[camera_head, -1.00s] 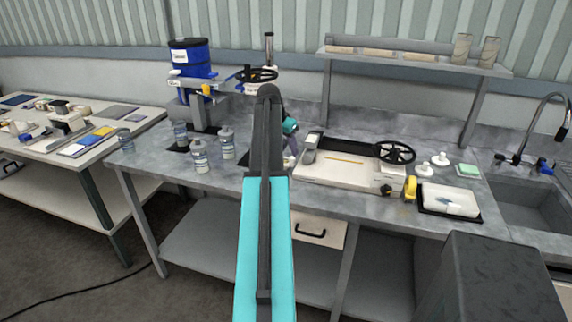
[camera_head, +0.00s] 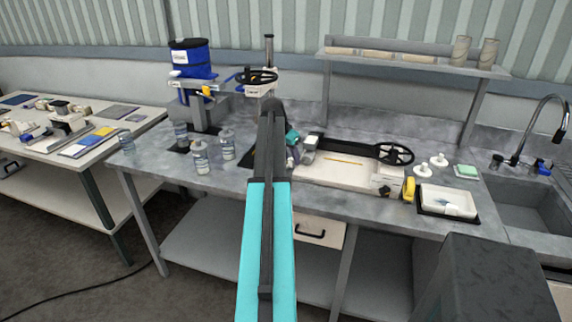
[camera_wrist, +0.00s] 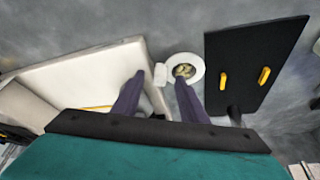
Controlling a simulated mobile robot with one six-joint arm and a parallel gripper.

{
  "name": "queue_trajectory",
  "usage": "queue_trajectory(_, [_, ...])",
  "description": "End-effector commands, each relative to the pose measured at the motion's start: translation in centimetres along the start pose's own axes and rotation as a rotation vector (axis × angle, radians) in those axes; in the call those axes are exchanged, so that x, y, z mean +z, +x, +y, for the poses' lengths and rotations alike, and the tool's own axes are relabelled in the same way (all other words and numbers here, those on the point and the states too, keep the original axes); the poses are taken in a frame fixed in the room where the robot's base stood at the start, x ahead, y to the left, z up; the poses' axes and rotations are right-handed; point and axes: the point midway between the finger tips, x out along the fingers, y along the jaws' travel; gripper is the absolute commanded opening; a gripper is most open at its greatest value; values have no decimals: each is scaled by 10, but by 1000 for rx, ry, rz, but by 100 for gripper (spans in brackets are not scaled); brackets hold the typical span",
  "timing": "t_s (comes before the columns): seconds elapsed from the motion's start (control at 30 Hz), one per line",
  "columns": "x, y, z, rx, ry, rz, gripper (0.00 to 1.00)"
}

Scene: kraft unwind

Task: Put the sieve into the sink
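My gripper (camera_wrist: 160,78) is open, its two purple fingers apart with nothing seen held between them. A small white ring with a short tab and a speckled brownish middle (camera_wrist: 183,68) lies just beyond the right fingertip in the wrist view. It may be the sieve, but I cannot be sure. In the head view my arm hides that spot, and my gripper (camera_head: 293,156) shows partly beside the arm, low over the grey counter. The grey sink (camera_head: 530,207) is at the far right, under a dark curved tap (camera_head: 530,125).
A white tray (camera_head: 447,202) and white knobs (camera_head: 438,160) lie further right. A black board with yellow parts (camera_wrist: 245,100) is beside the ring. Bottles (camera_head: 200,158) stand left.

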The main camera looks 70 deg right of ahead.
Motion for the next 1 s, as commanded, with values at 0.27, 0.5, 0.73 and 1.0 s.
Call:
queue_trajectory(0.27, [0, 7, 0, -1, 0, 1, 39])
queue_trajectory(0.5, [0, 7, 0, -1, 0, 0, 39])
queue_trajectory(0.73, [0, 7, 0, -1, 0, 0, 32])
queue_trajectory(1.0, [0, 7, 0, -1, -1, 0, 0])
